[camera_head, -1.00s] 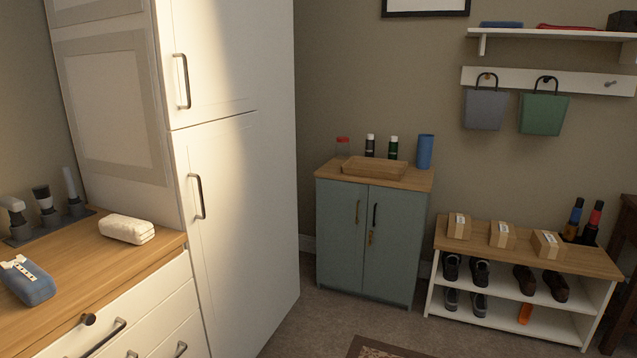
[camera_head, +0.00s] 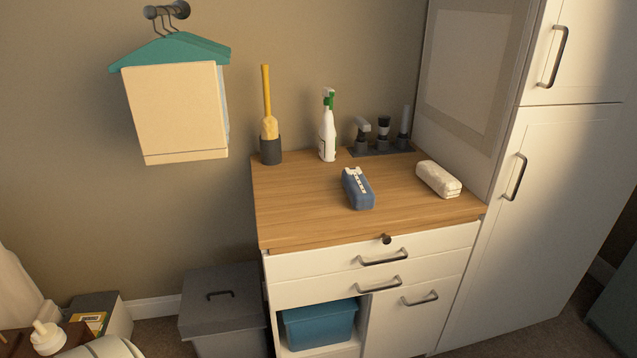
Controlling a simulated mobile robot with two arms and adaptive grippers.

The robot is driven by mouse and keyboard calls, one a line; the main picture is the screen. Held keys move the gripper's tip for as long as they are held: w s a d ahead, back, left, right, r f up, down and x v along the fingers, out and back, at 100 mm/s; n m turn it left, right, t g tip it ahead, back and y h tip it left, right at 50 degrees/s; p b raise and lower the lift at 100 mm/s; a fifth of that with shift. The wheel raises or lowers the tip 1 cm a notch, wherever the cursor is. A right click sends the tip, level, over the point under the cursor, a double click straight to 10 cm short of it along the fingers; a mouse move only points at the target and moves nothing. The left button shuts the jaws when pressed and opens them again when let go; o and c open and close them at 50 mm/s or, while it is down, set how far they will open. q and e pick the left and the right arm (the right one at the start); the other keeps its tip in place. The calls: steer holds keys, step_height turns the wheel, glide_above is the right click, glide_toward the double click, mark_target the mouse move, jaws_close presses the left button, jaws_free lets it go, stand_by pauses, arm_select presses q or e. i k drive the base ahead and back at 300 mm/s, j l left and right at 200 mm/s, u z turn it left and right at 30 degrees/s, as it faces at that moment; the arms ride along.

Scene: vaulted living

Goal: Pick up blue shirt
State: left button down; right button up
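No thing in view is plainly a blue shirt. A cream folded cloth (camera_head: 175,108) hangs from a green hanger (camera_head: 172,50) on a dark wall hook at upper left. A narrow pale blue edge (camera_head: 223,95) shows behind its right side; the rest of that piece is hidden, so I cannot tell what it is. A blue bundle with a white strip on top (camera_head: 357,188) lies on the wooden counter; it looks like a small pouch.
The counter (camera_head: 310,215) also bears a spray bottle (camera_head: 327,130), a yellow duster in a dark holder (camera_head: 270,140) and a white pouch (camera_head: 438,179). A grey lidded bin (camera_head: 222,310) stands below left. A tall white cabinet (camera_head: 540,200) blocks the right.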

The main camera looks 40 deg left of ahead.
mark_target(360, 194)
steer(key=u, duration=1)
steer(key=i+l, duration=0.1)
steer(key=l, duration=0.25)
steer(key=i+l+u, duration=0.1)
steer(key=l, duration=0.2)
steer(key=i+l, duration=0.15)
steer(key=l, duration=0.2)
steer(key=i+l+u, duration=0.1)
steer(key=l, duration=0.25)
